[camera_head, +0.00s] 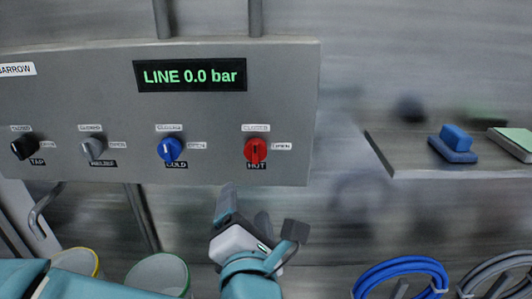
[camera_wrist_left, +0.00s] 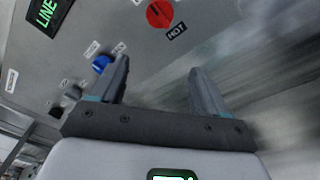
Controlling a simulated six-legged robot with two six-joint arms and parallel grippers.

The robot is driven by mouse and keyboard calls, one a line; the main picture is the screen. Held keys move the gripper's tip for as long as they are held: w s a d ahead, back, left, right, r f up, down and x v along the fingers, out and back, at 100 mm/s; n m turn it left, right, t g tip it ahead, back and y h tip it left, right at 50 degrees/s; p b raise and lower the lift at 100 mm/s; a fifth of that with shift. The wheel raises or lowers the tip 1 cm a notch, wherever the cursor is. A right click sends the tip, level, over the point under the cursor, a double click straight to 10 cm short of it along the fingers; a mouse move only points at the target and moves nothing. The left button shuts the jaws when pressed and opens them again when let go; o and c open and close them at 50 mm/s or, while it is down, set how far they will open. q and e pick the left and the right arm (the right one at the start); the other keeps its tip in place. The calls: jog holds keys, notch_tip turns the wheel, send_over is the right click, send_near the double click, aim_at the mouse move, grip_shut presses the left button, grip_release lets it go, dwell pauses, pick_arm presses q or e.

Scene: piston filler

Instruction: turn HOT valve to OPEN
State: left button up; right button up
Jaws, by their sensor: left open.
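The HOT valve is a red round knob (camera_head: 255,150) on the right of the grey panel (camera_head: 200,110), above a HOT label. A label lies above it and an OPEN label to its right. Its dark pointer mark looks upright, toward the upper label. My left gripper (camera_head: 245,205) is below the knob, open and empty, apart from it. In the left wrist view the red knob (camera_wrist_left: 159,14) is at the top, beyond the two spread fingers (camera_wrist_left: 158,85). My right gripper is not in view.
A blue COLD knob (camera_head: 170,149), a grey knob (camera_head: 93,148) and a black TAP knob (camera_head: 24,146) sit left on the panel. A display (camera_head: 190,75) reads LINE 0.0 bar. Blue hose coils (camera_head: 395,270) hang below.

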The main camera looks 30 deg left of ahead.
aim_at(256, 153)
pick_arm(q)
jog(key=shift+t+h, duration=0.6)
jog(key=shift+t, duration=0.1)
jog(key=x, duration=0.4)
jog(key=r+x, duration=0.1)
jog(key=x, duration=0.4)
jog(key=d+r+p+x, duration=0.1)
jog(key=x, duration=0.3)
jog(key=shift+w+a+r, duration=0.15)
jog(key=shift+w+a, duration=0.1)
jog(key=shift+w, duration=0.35)
jog(key=shift+c, duration=0.2)
jog(key=c, duration=1)
